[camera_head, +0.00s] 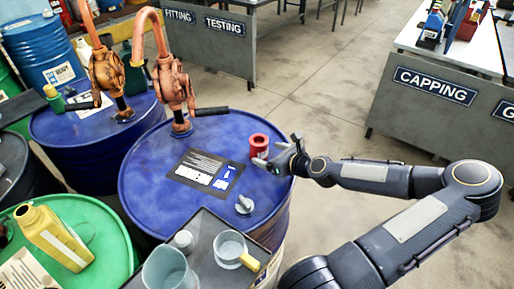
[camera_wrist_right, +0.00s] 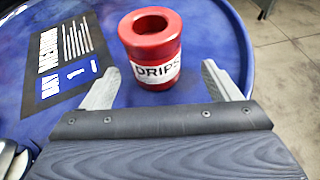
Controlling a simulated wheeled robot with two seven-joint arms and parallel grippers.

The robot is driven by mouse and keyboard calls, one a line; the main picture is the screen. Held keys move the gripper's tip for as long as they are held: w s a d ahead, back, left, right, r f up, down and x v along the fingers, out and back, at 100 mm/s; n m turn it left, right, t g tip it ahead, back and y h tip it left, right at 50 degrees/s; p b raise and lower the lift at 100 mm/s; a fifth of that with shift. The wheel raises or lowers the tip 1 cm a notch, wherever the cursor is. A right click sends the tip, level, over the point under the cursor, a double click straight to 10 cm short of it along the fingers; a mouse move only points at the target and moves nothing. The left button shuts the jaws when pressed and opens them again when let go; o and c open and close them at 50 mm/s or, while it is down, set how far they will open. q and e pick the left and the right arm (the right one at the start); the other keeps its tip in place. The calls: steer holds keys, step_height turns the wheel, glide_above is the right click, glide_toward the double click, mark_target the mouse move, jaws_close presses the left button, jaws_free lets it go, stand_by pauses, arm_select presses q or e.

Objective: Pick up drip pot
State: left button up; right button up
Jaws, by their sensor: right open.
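The drip pot is a small red cylinder with a white "DRIPS" label. It stands upright on the blue drum's lid; in the head view the pot (camera_head: 259,145) is near the lid's right rear edge. It also shows in the right wrist view (camera_wrist_right: 150,35). My right gripper (camera_head: 272,156) reaches in from the right, close beside the pot. In the wrist view the open fingers (camera_wrist_right: 160,85) lie to either side of the pot's near side, with the pot ahead between them. No contact is clear. My left gripper is not in view.
The blue drum (camera_head: 150,190) carries a dark label card (camera_head: 205,172), a rotary pump (camera_head: 175,90) and a grey cap (camera_head: 244,204). A dark tray (camera_head: 215,272) in front holds clear beakers. A green drum with a yellow jug (camera_head: 52,237) stands left. Floor behind is open.

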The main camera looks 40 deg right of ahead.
mark_target(259, 152)
steer(key=x, duration=0.5)
steer(key=shift+a+f, duration=0.1)
steer(key=shift+a, duration=0.2)
steer(key=c, duration=1.3)
